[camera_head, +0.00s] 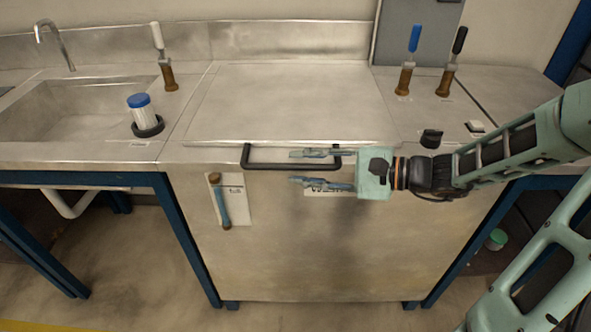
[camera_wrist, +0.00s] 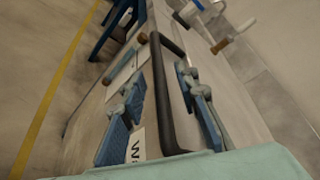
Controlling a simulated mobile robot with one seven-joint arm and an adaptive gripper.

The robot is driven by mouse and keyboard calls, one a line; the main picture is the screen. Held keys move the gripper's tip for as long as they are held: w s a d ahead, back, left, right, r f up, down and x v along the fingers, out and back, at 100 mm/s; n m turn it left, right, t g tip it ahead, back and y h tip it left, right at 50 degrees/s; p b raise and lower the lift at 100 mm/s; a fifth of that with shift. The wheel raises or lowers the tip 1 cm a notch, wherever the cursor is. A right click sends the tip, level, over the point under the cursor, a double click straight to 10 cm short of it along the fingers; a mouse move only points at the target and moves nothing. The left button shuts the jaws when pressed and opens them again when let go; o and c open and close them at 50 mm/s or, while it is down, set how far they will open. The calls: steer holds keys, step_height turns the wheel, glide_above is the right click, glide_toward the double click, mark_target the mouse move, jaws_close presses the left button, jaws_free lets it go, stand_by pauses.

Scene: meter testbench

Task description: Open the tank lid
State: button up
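The tank lid (camera_head: 290,105) is a flat steel panel lying closed on the bench top. Its black bar handle (camera_head: 262,165) runs along the front edge. It also shows in the wrist view (camera_wrist: 165,95), between my two fingers. My gripper (camera_head: 308,168) points left at the right part of the handle, with its fingers spread apart. One finger lies above the bar and the other below it in the head view. I cannot tell whether either finger touches the bar. The right end of the handle is partly hidden by the upper finger.
A sink (camera_head: 75,105) and a blue-capped container (camera_head: 142,112) are left of the lid. Valves with a white handle (camera_head: 158,38), a blue handle (camera_head: 415,40) and a black handle (camera_head: 459,42) stand behind. A black knob (camera_head: 431,138) sits right. A thermometer-like gauge (camera_head: 220,203) is on the front panel.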

steer(key=shift+x, duration=1)
jaws_close()
